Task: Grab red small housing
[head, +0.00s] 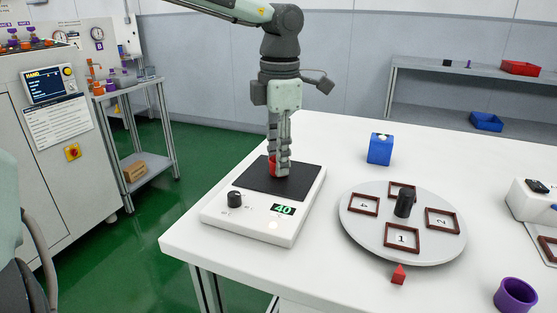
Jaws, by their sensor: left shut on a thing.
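A small red housing (272,166) stands on the black top plate (262,182) of a white device with a knob and a display reading 40. My left gripper (281,168) points straight down over the plate and is shut on the housing. Its fingers hide much of the housing, so its full shape does not show. My right gripper is not in view.
A round grey turntable (382,248) with numbered brown frames and a black knob stands right of the device. A blue block (380,149), a red pointer (399,275) and a purple cup (515,295) are on the white table. The back of the table is mostly clear.

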